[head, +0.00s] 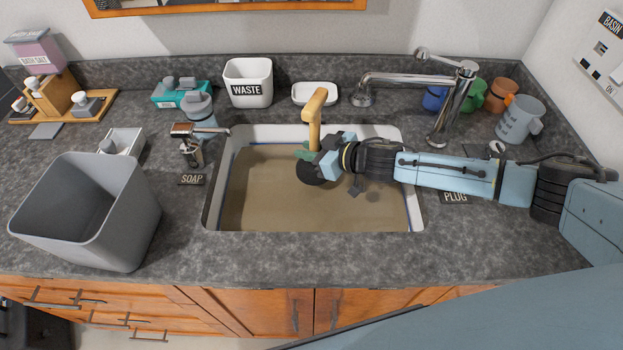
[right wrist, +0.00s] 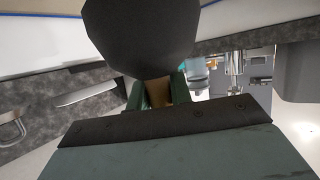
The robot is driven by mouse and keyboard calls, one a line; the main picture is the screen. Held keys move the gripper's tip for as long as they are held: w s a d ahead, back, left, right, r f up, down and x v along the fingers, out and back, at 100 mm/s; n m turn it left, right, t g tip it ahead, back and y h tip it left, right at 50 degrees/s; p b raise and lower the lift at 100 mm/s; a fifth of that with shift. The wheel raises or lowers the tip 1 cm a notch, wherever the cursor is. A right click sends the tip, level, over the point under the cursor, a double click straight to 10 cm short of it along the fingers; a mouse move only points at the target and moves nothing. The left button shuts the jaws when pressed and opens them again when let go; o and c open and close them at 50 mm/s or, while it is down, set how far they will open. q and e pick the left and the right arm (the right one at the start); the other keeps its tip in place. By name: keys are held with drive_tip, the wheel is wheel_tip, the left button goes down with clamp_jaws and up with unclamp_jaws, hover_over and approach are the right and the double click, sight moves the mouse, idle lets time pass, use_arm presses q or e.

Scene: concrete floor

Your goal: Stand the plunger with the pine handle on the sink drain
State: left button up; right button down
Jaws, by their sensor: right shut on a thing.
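The plunger has a pale pine handle (head: 315,108) and a dark rubber cup (head: 312,172). My right gripper (head: 306,151) is shut on the handle just above the cup, and the plunger is close to upright over the sink. In the right wrist view the cup (right wrist: 140,38) is large and the handle (right wrist: 155,92) shows between the fingers. The white-rimmed sink (head: 212,200) holds murky brown water (head: 270,205). I cannot tell whether the cup touches the water. The drain is not clear; small dark patches show right of the cup. My left gripper is out of view.
A chrome faucet (head: 410,80) reaches over the back right. A soap dispenser (head: 188,148) and a grey bin (head: 95,215) stand left. A WASTE cup (head: 248,83) and a white soap dish (head: 315,93) are behind. Several mugs stand back right. The front counter is clear.

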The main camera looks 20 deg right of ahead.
sight(309, 170)
drive_tip(key=shift+f+b, duration=1)
drive_tip(key=shift+f, duration=2.6)
drive_tip(key=shift+f, duration=0.15)
drive_tip(key=c, duration=1.3)
unclamp_jaws()
drive_tip(key=shift+o, duration=0.2)
drive_tip(key=shift+r, duration=0.2)
drive_tip(key=p+v, duration=0.1)
drive_tip(key=v, duration=1.1)
drive_tip(key=shift+p, duration=0.4)
drive_tip(key=shift+f, duration=0.1)
